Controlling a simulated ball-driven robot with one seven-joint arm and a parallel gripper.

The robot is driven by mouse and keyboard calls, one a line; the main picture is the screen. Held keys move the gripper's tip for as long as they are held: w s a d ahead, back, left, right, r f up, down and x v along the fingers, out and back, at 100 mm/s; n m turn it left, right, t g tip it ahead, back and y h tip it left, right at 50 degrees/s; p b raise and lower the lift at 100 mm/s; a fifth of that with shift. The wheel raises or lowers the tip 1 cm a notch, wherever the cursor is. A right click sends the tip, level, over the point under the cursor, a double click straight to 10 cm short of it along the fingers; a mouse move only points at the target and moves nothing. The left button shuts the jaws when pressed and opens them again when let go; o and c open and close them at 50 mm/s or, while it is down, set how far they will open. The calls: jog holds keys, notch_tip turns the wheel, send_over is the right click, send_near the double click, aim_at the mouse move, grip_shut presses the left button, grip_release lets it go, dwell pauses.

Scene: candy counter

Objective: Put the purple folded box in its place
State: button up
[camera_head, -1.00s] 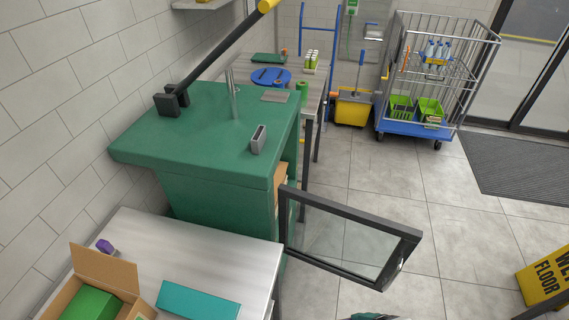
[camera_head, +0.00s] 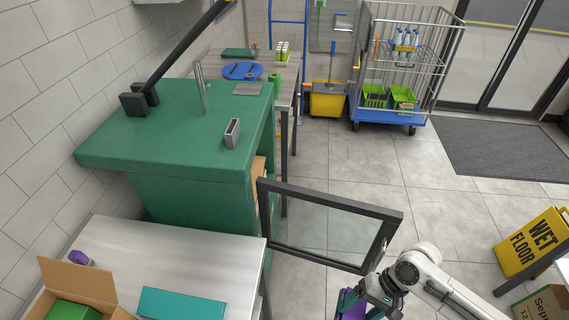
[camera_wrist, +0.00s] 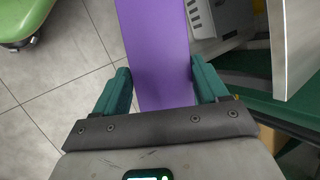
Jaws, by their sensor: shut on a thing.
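My gripper (camera_wrist: 161,88) is shut on the purple folded box (camera_wrist: 154,42), a long flat purple piece between the two green fingers in the wrist view. In the head view my gripper (camera_head: 368,297) is low, right of centre, with a bit of the purple box (camera_head: 352,306) at the bottom edge. The box's far end runs out of the wrist view. The green counter cabinet (camera_head: 150,125) stands at the left with its black-framed glass door (camera_head: 325,228) swung open toward my arm. Brown cardboard (camera_head: 259,170) shows in its opening; most of the inside is hidden.
A metal table (camera_head: 170,255) at the front left bears an open carton (camera_head: 88,282), a teal box (camera_head: 180,303) and a small purple item (camera_head: 80,258). A yellow wet-floor sign (camera_head: 532,242) stands at the right. The tiled floor in the middle is free.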

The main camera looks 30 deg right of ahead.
jog(key=w+a+r+n+g, duration=0.2)
jog(key=w+a+n, duration=0.1)
jog(key=w+a, duration=0.2)
jog(key=w+a+r+n+g+h+b, duration=0.1)
jog(key=w+a+n, duration=0.3)
jog(key=w, duration=0.6)
jog(key=shift+a+r+g+b, duration=0.35)
jog(key=shift+a+g, duration=0.15)
jog(key=shift+g, duration=0.1)
